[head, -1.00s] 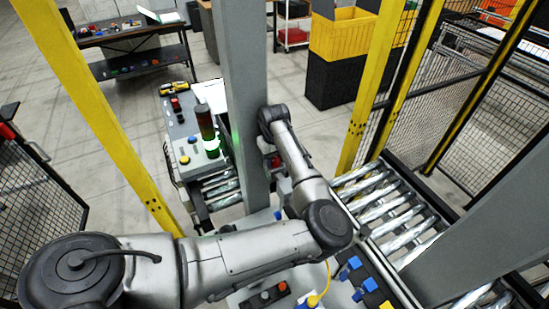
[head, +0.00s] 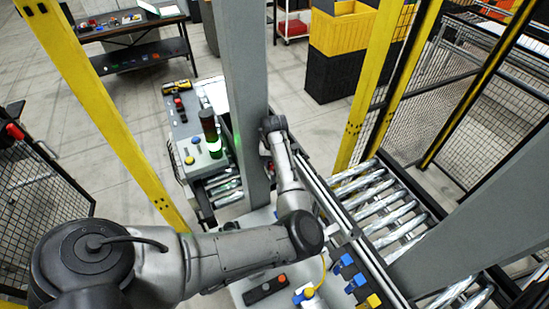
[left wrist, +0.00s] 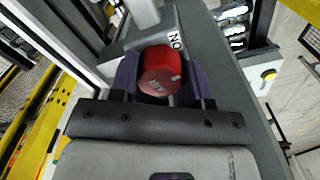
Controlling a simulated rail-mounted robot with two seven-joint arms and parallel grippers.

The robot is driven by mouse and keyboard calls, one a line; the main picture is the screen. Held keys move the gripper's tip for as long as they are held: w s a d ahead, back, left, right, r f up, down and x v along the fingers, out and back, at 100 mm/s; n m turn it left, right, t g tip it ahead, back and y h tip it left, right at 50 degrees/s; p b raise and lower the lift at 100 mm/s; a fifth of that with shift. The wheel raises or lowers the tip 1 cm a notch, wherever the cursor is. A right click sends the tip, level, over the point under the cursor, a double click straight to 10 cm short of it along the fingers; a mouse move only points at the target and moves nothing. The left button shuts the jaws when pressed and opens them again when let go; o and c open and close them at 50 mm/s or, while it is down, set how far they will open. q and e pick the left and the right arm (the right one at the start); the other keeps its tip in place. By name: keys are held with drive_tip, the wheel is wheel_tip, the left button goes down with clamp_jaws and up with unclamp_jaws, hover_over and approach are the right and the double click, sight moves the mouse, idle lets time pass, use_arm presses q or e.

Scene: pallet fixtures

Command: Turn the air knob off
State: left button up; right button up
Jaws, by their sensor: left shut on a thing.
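The red air knob (left wrist: 160,66) shows in the left wrist view, with "AIR" lettered on its face. It sits on a grey panel with an "ON" label (left wrist: 177,42) just beyond it to the upper right. My left gripper (left wrist: 162,76) has its two purple fingers on either side of the knob and is shut on it. In the head view my left arm reaches in beside the grey post, and I cannot make out the fingers or the knob there. My right gripper is in neither view.
A grey post (head: 238,90) stands close to my left arm. A control box (head: 183,125) with buttons and a green-lit signal light (head: 211,135) is left of it. Roller conveyors (head: 375,200), yellow posts (head: 375,80) and mesh fencing surround the area.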

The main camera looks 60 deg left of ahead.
use_arm(q)
drive_tip(key=shift+m, duration=0.7)
drive_tip(key=o, duration=0.9)
drive_tip(key=shift+o, duration=0.2)
wheel_tip(320, 180, up, 14)
drive_tip(key=b, duration=0.2)
drive_tip(key=shift+f, duration=0.1)
